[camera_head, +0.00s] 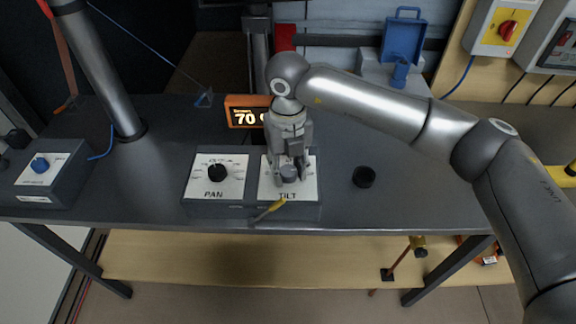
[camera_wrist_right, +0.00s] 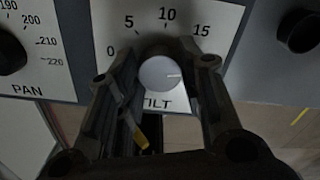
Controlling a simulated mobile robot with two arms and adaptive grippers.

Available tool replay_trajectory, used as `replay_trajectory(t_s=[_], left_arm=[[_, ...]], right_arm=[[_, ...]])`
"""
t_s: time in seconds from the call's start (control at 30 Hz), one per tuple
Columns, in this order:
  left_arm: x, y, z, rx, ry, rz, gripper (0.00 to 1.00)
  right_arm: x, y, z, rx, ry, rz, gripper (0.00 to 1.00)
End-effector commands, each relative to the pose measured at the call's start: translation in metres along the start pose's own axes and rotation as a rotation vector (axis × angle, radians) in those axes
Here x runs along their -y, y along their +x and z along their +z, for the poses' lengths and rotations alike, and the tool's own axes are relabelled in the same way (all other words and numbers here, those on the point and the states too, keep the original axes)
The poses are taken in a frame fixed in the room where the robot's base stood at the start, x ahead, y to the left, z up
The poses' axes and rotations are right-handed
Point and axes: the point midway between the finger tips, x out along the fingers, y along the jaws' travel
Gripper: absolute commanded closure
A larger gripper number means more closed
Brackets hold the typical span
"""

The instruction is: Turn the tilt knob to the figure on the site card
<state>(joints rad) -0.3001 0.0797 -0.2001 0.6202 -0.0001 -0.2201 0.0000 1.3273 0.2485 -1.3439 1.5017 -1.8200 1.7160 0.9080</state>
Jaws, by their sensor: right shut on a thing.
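The tilt knob (camera_wrist_right: 159,73) is a round grey knob on the white TILT panel (camera_wrist_right: 105,22). My right gripper (camera_head: 289,173) is over this panel, shut on the knob, with one finger on each side of it in the right wrist view. The knob's pale pointer line points to the right in that view. The figures 0, 5, 10 and 15 show around the top of the scale; the fingers cover the part right of 15, so I cannot read the setting. I cannot make out a site card. My left gripper is not in view.
The PAN panel with its black knob (camera_head: 217,172) is just left. An orange-framed display (camera_head: 247,112) reading 70 stands behind. A black round piece (camera_head: 364,176) lies right of the TILT box. A yellow-ended item (camera_head: 268,210) is at its front. A blue-knobbed box (camera_head: 40,164) is far left.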

Motion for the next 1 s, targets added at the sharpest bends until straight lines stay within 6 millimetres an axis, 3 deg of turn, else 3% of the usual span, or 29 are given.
replay_trajectory(t_s=[0.07,0.1,0.23,0.67,1.0], left_arm=[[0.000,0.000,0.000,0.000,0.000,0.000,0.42],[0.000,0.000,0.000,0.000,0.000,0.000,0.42],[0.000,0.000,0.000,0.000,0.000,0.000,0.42],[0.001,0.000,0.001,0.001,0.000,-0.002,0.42],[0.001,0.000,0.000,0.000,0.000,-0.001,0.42]], right_arm=[[0.001,-0.002,0.001,0.004,0.004,0.000,0.89],[0.001,-0.002,0.001,0.004,0.004,0.000,0.60],[0.000,-0.001,0.001,0.003,0.003,0.000,0.43],[0.000,-0.009,0.001,0.002,0.001,0.001,0.42],[0.000,-0.076,0.001,0.006,0.000,0.001,0.42]])
